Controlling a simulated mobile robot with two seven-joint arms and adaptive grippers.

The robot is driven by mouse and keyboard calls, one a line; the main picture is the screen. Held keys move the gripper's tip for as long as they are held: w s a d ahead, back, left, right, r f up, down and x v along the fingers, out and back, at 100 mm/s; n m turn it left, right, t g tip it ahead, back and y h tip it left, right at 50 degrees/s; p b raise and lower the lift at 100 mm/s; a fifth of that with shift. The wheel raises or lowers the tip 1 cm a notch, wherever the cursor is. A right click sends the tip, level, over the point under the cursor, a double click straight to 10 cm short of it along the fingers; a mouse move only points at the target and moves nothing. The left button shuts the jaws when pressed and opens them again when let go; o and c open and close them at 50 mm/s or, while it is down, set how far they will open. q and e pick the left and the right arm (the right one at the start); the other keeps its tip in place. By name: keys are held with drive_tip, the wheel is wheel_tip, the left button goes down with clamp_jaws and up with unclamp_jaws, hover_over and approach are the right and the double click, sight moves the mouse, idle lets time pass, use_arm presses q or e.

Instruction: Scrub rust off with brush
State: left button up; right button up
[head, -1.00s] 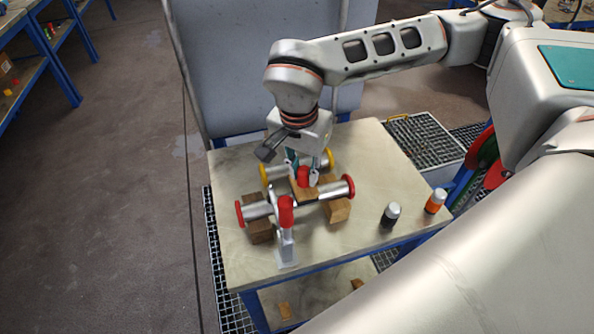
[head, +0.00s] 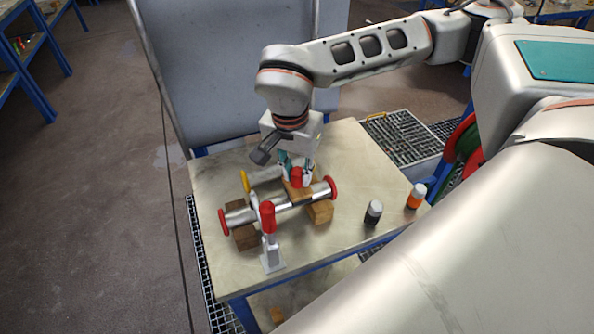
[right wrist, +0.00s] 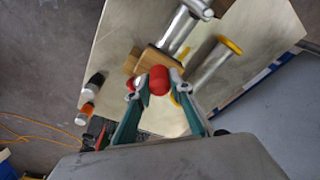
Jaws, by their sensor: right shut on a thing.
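My right gripper (head: 296,178) is shut on the red knob of a wooden-backed brush (head: 296,190). The knob sits between the fingertips in the right wrist view, and the brush's wooden back (right wrist: 153,62) shows beyond it. The brush is over the metal pipe with red flanges (head: 285,206), nearer its right end, and appears to touch it. The pipe lies across wooden blocks (head: 320,212). I cannot make out rust on it; the brush hides part of the surface. My left gripper is not in view.
A red-handled clamp (head: 268,220) stands before the pipe. A yellow-flanged pipe (right wrist: 213,64) lies behind, partly hidden in the head view. A dark white-capped bottle (head: 373,212) and an orange one (head: 416,196) stand right. The table's (head: 345,155) back right is clear.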

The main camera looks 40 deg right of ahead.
drive_tip(key=shift+w+a+r, duration=0.1)
drive_tip(key=shift+w+a, duration=0.15)
drive_tip(key=shift+a, duration=0.7)
drive_tip(key=shift+w+a+f, duration=0.1)
drive_tip(key=shift+w+a, duration=0.1)
drive_tip(key=shift+a, duration=0.7)
drive_tip(key=shift+w+a+r, duration=0.1)
drive_tip(key=shift+w+a, duration=0.15)
drive_tip(key=shift+a, duration=0.7)
drive_tip(key=shift+s+d+f, duration=0.1)
drive_tip(key=shift+s+d, duration=0.1)
drive_tip(key=shift+d, duration=0.45)
drive_tip(key=shift+s+d+f, duration=0.1)
drive_tip(key=shift+s+d, duration=0.05)
drive_tip(key=shift+d, duration=0.55)
drive_tip(key=shift+s+d+f, duration=0.1)
drive_tip(key=shift+s+d, duration=0.1)
drive_tip(key=shift+d, duration=0.45)
drive_tip(key=shift+d+r+p, duration=0.1)
drive_tip(key=shift+r+p, duration=0.25)
drive_tip(key=shift+r, duration=0.25)
wheel_tip(320, 180, up, 5)
drive_tip(key=p, duration=0.3)
drive_tip(key=shift+w+f, duration=0.1)
drive_tip(key=shift+f, duration=0.05)
wheel_tip(320, 180, up, 2)
drive_tip(key=shift+r+p, duration=0.2)
drive_tip(key=shift+p, duration=0.55)
